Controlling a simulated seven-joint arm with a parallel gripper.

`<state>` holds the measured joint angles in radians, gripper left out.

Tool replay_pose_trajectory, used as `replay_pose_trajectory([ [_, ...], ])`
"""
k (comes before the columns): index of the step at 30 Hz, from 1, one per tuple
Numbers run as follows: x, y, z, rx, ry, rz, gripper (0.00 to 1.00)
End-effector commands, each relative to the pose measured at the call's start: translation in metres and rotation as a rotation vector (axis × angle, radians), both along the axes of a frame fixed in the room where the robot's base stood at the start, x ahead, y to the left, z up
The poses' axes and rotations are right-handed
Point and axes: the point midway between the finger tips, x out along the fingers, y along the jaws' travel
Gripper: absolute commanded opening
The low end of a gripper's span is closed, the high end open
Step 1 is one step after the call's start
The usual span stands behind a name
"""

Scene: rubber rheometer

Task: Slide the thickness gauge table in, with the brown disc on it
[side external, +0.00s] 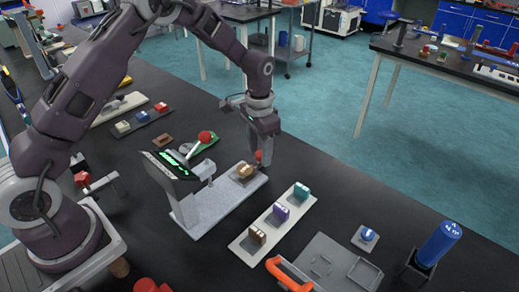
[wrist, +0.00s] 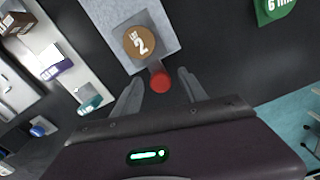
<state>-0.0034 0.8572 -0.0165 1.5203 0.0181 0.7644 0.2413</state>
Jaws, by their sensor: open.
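The thickness gauge (side external: 172,172) stands on the bench with a lit green display and a pale base plate (side external: 205,218). Its small grey table (wrist: 156,64) sits at the plate's outer end, away from the gauge head. The brown disc (side external: 244,171) lies flat on the table; in the wrist view the disc (wrist: 139,43) shows a "2". A red knob (wrist: 162,83) sticks out from the table's end. My gripper (side external: 262,150) is open and points down at that end. In the wrist view its fingers (wrist: 160,80) stand on either side of the knob, with gaps visible.
A pale strip (side external: 268,224) with brown, purple and teal blocks lies beside the gauge. A red-knobbed lever (side external: 205,137) and green piece (side external: 206,146) are behind it. A grey tray (side external: 325,265), blue piece (side external: 367,235) and blue cylinder (side external: 438,243) stand at the front right.

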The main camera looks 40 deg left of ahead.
Motion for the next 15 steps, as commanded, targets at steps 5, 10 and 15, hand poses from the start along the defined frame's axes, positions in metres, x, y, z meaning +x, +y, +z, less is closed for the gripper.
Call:
replay_pose_trajectory([
  [5, 0.0, 0.0, 0.0003, 0.0, 0.0, 0.0, 0.3],
  [10, 0.0, 0.0, 0.0005, 0.0, 0.0, 0.0, 0.0],
  [15, 0.0, -0.0001, 0.0007, 0.0, 0.0, 0.0, 0.0],
])
